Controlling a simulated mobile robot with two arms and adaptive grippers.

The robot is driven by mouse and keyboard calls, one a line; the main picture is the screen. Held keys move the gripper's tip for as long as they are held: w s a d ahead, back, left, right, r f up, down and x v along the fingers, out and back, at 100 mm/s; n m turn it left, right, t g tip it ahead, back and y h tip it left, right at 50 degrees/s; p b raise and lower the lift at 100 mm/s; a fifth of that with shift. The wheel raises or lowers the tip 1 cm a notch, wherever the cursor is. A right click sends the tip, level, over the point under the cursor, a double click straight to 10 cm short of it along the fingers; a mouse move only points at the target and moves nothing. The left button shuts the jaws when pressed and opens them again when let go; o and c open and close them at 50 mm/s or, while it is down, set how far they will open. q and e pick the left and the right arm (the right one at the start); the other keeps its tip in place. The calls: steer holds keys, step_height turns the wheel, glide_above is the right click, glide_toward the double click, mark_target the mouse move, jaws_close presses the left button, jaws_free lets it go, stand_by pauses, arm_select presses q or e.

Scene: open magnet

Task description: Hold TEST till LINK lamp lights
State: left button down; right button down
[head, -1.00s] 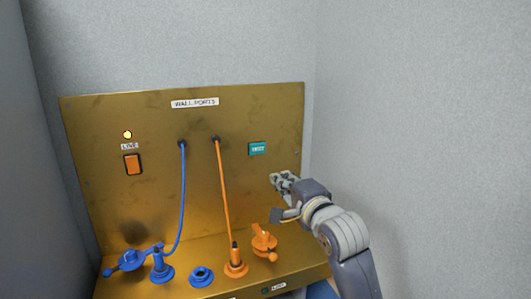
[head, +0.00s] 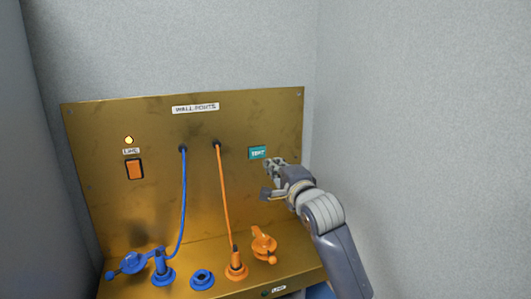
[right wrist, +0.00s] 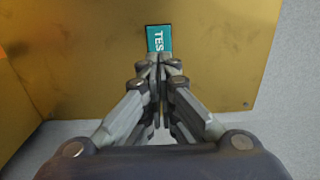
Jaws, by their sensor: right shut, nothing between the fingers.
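The teal TEST button (head: 257,152) is on the upright brass panel, at its right side. It also shows in the right wrist view (right wrist: 158,38), partly covered by my fingertips. My right gripper (head: 270,164) is shut and empty, its tips at the lower right edge of the button in the head view. I cannot tell whether the tips touch it. The LINK label (head: 279,289) is on the front edge of the brass shelf, with a small dark green lamp (head: 265,293) beside it that looks unlit. My left gripper is not in view.
A lit yellow lamp (head: 129,140) sits above an orange switch (head: 134,169) on the panel. A blue cable (head: 183,200) and an orange cable (head: 223,195) run down to shelf ports. Blue and orange caps (head: 263,243) lie open. A grey wall stands close at the right.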

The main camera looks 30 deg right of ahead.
mark_target(262, 149)
steer(key=p+x, duration=0.2)
steer(key=x, duration=0.3)
steer(key=shift+w+d+r, duration=0.15)
steer(key=shift+x, duration=0.8)
steer(key=shift+w+d+p, duration=0.1)
steer(key=shift+w+p, duration=0.25)
steer(key=shift+w, duration=0.2)
steer(key=shift+r, duration=0.15)
steer(key=shift+w+d, duration=0.1)
steer(key=shift+r, duration=0.25)
stand_by(0.7)
